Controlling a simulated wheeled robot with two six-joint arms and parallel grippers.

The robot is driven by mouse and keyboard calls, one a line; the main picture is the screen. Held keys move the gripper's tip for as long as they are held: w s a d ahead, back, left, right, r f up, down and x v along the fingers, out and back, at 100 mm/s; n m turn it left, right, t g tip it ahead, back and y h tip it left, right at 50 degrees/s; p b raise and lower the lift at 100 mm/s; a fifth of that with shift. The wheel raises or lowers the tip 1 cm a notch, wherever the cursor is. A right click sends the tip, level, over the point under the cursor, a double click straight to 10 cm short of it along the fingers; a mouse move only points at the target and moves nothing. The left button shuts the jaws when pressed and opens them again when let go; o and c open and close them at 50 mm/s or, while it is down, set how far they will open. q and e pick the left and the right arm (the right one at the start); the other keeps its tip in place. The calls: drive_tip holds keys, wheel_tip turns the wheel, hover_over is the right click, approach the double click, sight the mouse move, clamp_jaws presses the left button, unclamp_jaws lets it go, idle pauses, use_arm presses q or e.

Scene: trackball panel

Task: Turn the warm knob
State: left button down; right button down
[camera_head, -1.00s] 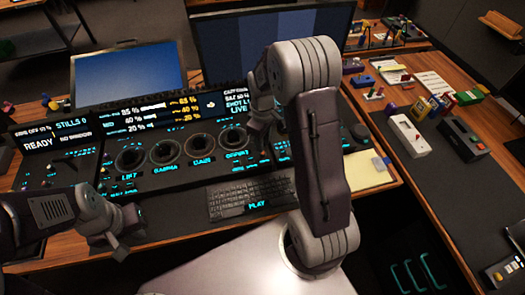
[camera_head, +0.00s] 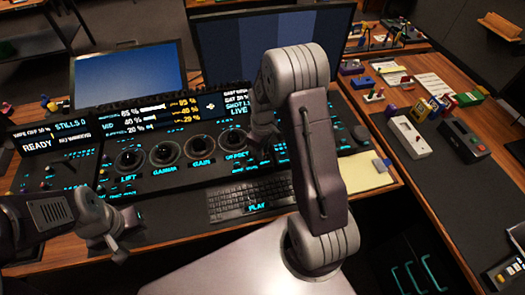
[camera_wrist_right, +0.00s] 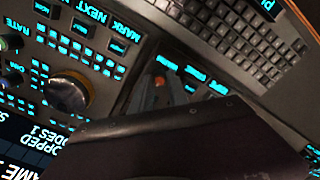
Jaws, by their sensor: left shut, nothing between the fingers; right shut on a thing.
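In the right wrist view, the gripper (camera_wrist_right: 162,90) reaches the panel and is shut on a small knob with an orange spot (camera_wrist_right: 160,81), which I take to be the warm knob. Its label is not clearly readable, and the fingers hide most of it. My left gripper (camera_head: 120,252) is shut and empty, low over the desk in front of the panel's left part.
The trackball panel (camera_head: 150,183) has LIFT, GAMMA, GAIN and OFFSET stations below a readout strip (camera_head: 155,112). A keyboard (camera_head: 250,197) lies in front. Yellow paper (camera_head: 366,170) is right of it. A large dark knob (camera_wrist_right: 68,93) shows in the wrist view.

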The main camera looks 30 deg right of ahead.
drive_tip(key=m+p, duration=0.1)
drive_tip(key=m, duration=0.2)
drive_tip(key=shift+r+p, duration=0.1)
drive_tip(key=shift+p, duration=0.25)
drive_tip(key=m+p, duration=0.1)
drive_tip(key=m, duration=0.3)
drive_tip(key=shift+m+p, duration=0.3)
drive_tip(key=shift+m, duration=0.1)
drive_tip(key=c, duration=1.6)
unclamp_jaws()
drive_tip(key=shift+o, duration=0.2)
wheel_tip(320, 180, up, 9)
drive_tip(key=shift+p, duration=0.3)
